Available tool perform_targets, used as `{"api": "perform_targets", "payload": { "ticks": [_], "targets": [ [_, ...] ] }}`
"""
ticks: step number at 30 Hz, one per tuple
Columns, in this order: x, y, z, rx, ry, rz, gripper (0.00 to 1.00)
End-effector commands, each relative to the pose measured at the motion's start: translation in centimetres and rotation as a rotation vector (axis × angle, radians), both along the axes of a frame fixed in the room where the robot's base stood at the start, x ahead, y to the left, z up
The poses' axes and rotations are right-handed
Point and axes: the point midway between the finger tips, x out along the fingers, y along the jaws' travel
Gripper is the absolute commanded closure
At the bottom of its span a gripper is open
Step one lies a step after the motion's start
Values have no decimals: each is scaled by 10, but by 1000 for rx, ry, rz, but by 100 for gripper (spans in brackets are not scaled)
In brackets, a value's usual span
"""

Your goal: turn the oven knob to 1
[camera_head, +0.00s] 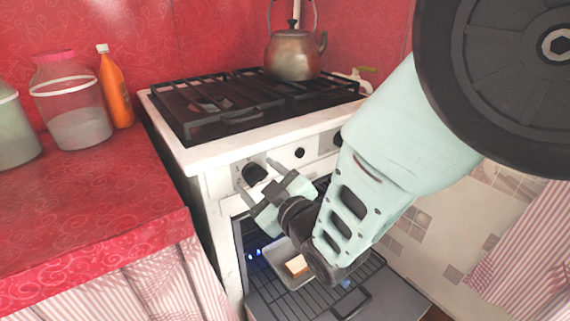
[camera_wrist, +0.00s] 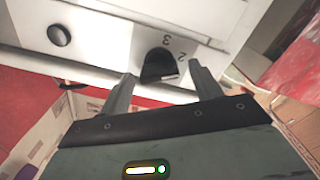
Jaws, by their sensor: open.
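The oven knob (camera_head: 254,173) is a dark round knob on the white front panel of the stove, at the left below the cooktop. In the wrist view the knob (camera_wrist: 158,64) is close ahead, with the digits 2 and 3 printed beside it. The digit 1 cannot be made out. My gripper (camera_head: 259,180) is at the panel, right in front of the knob. In the wrist view my gripper (camera_wrist: 162,76) has its fingers apart, with the knob between and just beyond their tips. I cannot tell whether either finger touches it.
The oven door is open below, with a rack (camera_head: 345,297) and a tray holding a small tan block (camera_head: 297,264). A kettle (camera_head: 292,54) stands on the cooktop grates. A small black button (camera_head: 299,153) is right of the knob. Jars and an orange bottle (camera_head: 116,88) stand on the red counter.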

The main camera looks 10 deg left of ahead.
Motion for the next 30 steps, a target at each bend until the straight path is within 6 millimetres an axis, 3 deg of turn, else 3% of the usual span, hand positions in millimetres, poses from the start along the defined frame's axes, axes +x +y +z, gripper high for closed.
{"api": "perform_targets", "payload": {
  "ticks": [2,6,20,30],
  "targets": [
    [0,0,0,0,0,0,42],
    [0,0,0,0,0,0,81],
    [1,-1,-1,51,59,-1,81],
    [2,-2,-2,227,262,-2,81]
  ]
}}
